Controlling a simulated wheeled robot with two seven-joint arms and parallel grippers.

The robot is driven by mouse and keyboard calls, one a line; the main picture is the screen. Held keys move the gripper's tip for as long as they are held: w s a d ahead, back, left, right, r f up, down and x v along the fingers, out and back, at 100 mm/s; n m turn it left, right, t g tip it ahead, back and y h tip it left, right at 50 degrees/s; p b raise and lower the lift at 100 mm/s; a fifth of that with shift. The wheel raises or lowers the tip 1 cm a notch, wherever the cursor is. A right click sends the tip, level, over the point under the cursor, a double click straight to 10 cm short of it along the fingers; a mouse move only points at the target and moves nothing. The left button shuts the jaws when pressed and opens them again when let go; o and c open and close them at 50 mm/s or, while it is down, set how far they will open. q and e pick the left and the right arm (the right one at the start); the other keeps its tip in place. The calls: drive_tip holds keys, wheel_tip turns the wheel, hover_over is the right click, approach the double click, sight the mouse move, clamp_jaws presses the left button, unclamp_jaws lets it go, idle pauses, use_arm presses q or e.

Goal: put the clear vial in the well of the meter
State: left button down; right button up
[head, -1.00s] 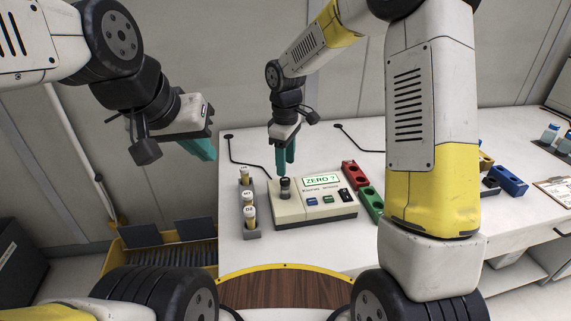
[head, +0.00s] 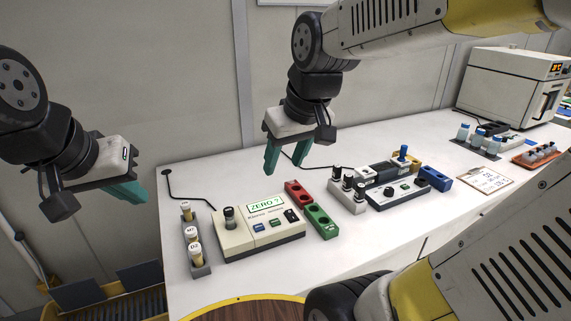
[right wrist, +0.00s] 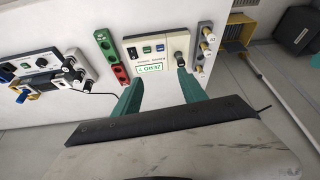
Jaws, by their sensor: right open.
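The meter (head: 283,235) is a cream box on the table, with a green screen reading "ZERO ?". A small dark-topped cylinder (head: 229,213) stands upright at its left end, where the well is. I cannot tell whether it is the clear vial; its lower part is hidden. The meter also shows in the right wrist view (right wrist: 155,40), with the cylinder (right wrist: 179,57) at its right. My right gripper (head: 286,160) is open and empty, above and behind the meter. My left gripper (head: 138,193) hangs left of the rack; its finger gap is hidden.
A grey rack (head: 201,270) with pale-capped yellowish vials stands left of the meter. Red (head: 298,194) and green (head: 321,222) blocks stand at its right. Further right are several black-capped vials (head: 347,182) in a pale holder and a clipboard (head: 484,179). The front table area is clear.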

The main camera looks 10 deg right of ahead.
drive_tip(key=s+m, duration=0.1)
drive_tip(key=s+d+m+t, duration=0.1)
drive_tip(key=s, duration=0.3)
drive_tip(key=shift+s+d+r+m+y, duration=0.1)
drive_tip(key=shift+d+m+y, duration=0.1)
drive_tip(key=shift+m+y, duration=0.15)
